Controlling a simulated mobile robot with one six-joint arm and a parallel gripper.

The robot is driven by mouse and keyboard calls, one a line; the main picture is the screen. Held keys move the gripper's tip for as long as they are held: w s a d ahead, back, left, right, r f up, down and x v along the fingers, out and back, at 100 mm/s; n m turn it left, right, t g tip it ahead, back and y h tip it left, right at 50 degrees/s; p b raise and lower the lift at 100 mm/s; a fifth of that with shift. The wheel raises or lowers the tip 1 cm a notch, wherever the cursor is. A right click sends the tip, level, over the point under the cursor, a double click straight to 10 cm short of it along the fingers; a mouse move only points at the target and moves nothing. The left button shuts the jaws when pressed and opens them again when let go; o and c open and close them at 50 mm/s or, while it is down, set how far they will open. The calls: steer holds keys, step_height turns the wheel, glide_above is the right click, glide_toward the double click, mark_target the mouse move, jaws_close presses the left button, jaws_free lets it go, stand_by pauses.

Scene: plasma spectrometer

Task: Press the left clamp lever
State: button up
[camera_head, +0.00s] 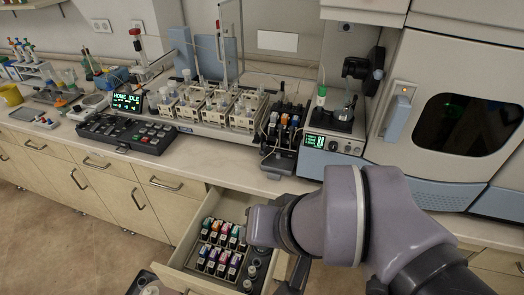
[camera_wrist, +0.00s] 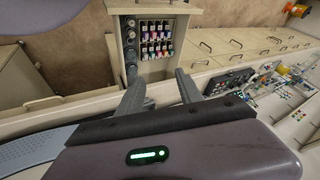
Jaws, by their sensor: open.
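A dark block with several upright coloured pieces (camera_head: 282,128) stands on the bench, left of the small unit with a green display. The clamp levers may be on this block, but they are too small to tell apart, and I cannot pick out the left one. My gripper (camera_wrist: 161,90) is open and empty in the wrist view, its two grey fingers spread apart. In the head view my arm reaches in front of the bench, and its end is near the open drawer, apart from the block. The fingers are mostly hidden there by the arm.
An open drawer (camera_head: 192,271) with several coloured vials juts out below the bench; it also shows in the wrist view (camera_wrist: 167,66). An autosampler (camera_head: 215,110) with racks, a keypad (camera_head: 125,132) and a large instrument (camera_head: 452,105) stand on the bench. The floor at left is clear.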

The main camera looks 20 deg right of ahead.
steer(key=shift+d+f+n+g, duration=0.15)
steer(key=shift+f+n+g, duration=0.15)
steer(key=c, duration=0.4)
steer(key=w+d+f+n+g+h, duration=0.1)
steer(key=g, duration=0.1)
steer(key=d+f+n+g+h+p, duration=0.1)
steer(key=d+n+h, duration=0.1)
steer(key=w+d+f+n+g+h, duration=0.1)
steer(key=d+f+n+g+h, duration=0.1)
steer(key=shift+w+d+g, duration=0.15)
steer(key=shift+w+g, duration=0.15)
jaws_close()
steer(key=w+f+n+t+h+p, duration=0.1)
steer(key=w+f+n+t+h, duration=0.15)
steer(key=w+n+h, duration=0.5)
steer(key=w+f+n+t+h+p, duration=0.1)
steer(key=w+f+n+h, duration=0.35)
steer(key=w, duration=0.55)
steer(key=w+a+f+n+t, duration=0.4)
steer(key=a+f+n+t, duration=0.3)
steer(key=a+t, duration=0.1)
steer(key=shift+w+a+f+h+p, duration=0.25)
steer(key=shift+w+f+h+p, duration=0.1)
steer(key=shift+f+h+p, duration=0.1)
